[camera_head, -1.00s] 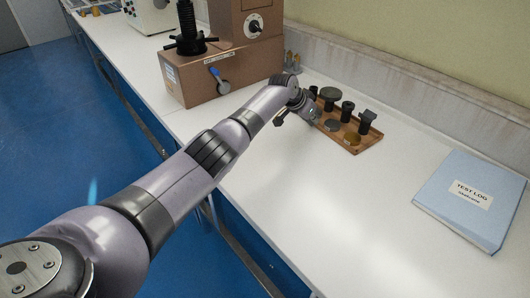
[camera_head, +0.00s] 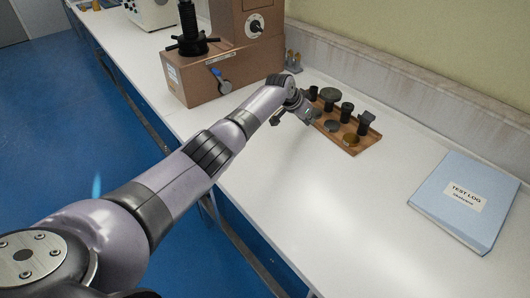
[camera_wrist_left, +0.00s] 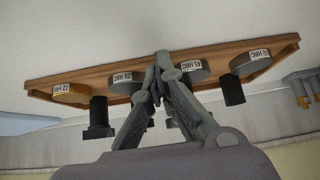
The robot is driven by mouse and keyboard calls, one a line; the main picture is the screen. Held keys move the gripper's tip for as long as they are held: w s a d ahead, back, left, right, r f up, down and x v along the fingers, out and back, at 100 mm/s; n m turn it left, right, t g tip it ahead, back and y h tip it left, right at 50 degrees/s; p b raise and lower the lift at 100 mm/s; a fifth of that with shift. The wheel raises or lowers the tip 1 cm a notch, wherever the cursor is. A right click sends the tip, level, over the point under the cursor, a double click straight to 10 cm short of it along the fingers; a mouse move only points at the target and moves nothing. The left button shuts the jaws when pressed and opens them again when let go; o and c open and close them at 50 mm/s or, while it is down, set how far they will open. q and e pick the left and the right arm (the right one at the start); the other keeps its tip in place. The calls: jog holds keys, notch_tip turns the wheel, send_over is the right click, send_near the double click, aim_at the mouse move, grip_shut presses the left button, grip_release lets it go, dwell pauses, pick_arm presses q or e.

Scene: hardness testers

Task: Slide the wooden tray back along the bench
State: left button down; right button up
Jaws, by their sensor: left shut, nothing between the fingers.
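The wooden tray (camera_head: 366,149) lies on the white bench (camera_head: 290,185) near the wall. It holds several dark fittings and round test blocks, one of them brass-coloured (camera_head: 350,139). My left gripper (camera_head: 308,117) is at the tray's left part, near its front edge. In the left wrist view the gripper (camera_wrist_left: 160,58) is shut with nothing between its fingers, and its tips overlap the tray's edge (camera_wrist_left: 120,68). I cannot tell whether they touch it. The labelled blocks (camera_wrist_left: 190,70) show on both sides of the fingers. My right gripper is not in view.
A brown hardness tester (camera_head: 230,75) stands on the bench to the left of the tray. A blue test log binder (camera_head: 465,203) lies to the right. Small pointed pieces (camera_head: 293,60) stand behind by the wall. The bench between tray and binder is clear.

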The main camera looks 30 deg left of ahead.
pick_arm(q)
notch_tip(320, 180, up, 9)
jog(key=p, duration=0.6)
jog(key=shift+d+r, duration=0.2)
jog(key=shift+w, duration=0.1)
jog(key=shift+p, duration=0.3)
jog(key=s+a+p, duration=0.3)
jog(key=s+p, duration=0.6)
jog(key=p, duration=0.4)
jog(key=shift+s+a, duration=0.15)
jog(key=shift+a, duration=0.15)
